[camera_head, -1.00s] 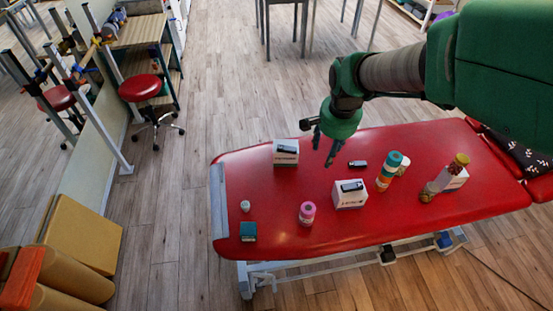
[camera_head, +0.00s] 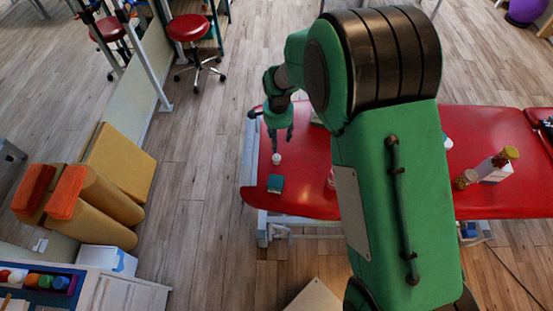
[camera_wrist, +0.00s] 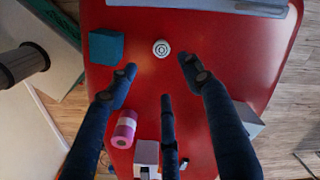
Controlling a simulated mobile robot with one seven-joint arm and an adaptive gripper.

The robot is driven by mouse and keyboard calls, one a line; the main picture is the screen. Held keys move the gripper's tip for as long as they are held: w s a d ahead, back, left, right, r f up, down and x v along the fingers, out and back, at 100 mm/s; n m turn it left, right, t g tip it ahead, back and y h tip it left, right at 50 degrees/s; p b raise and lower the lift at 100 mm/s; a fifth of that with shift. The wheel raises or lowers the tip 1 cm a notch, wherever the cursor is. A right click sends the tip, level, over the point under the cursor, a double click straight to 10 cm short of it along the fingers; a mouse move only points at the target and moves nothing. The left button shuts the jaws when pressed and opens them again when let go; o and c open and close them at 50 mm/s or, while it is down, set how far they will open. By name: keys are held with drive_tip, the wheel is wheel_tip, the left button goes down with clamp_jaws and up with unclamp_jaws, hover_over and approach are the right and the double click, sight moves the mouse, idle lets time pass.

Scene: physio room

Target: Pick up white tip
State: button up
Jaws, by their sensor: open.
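The white tip (camera_head: 276,158) is a small round white piece standing on the red treatment table (camera_head: 300,190), near its left end. In the wrist view the white tip (camera_wrist: 161,48) shows from above with ring-like circles, and nothing touches it. My gripper (camera_head: 280,148) is above the table at that end, close to the tip in the head view. In the wrist view the fingers of my gripper (camera_wrist: 157,80) are spread apart and empty. The tip lies just beyond the fingertips, between the left and right ones.
A teal box (camera_head: 275,184) lies near the tip; it is also in the wrist view (camera_wrist: 106,46). A pink roll (camera_wrist: 124,129) and a white box (camera_wrist: 147,153) are nearer my wrist. A bottle (camera_head: 506,156) stands far right. My arm hides the table's middle.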

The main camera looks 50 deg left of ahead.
drive_tip(key=shift+s+a+f, duration=0.2)
drive_tip(key=shift+a+f, duration=0.05)
drive_tip(key=shift+f, duration=0.05)
drive_tip(key=shift+f, duration=0.1)
drive_tip(key=b, duration=0.1)
hover_over(276, 157)
drive_tip(key=f, duration=0.7)
drive_tip(key=shift+d, duration=0.2)
drive_tip(key=shift+f, duration=0.65)
drive_tip(key=shift+a+f+b, duration=0.15)
drive_tip(key=shift+f+b, duration=0.45)
drive_tip(key=shift+f, duration=2.05)
drive_tip(key=shift+w, duration=0.1)
